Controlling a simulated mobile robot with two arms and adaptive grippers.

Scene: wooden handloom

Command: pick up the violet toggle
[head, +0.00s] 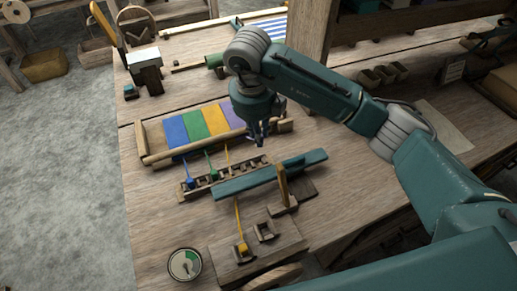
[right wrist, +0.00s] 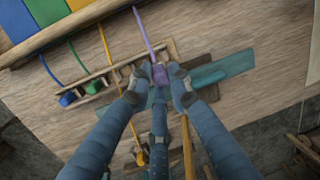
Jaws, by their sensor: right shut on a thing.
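The violet toggle (right wrist: 160,74) sits between the fingertips of my right gripper (right wrist: 159,80), which is shut on it. Its violet cord (right wrist: 145,32) runs taut up toward the striped cloth. In the head view my right gripper (head: 258,138) points down near the cloth's right end and hides the toggle. The toggle is close to the slotted wooden rack (head: 226,175); I cannot tell whether it touches it. My left gripper is not in view.
A blue toggle (head: 190,184) and a green toggle (head: 213,178) sit at the rack's left part. A yellow toggle (head: 243,248) is on a wooden block in front. A teal bar (head: 270,176) lies beside the rack. A dial (head: 184,264) stands at front left.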

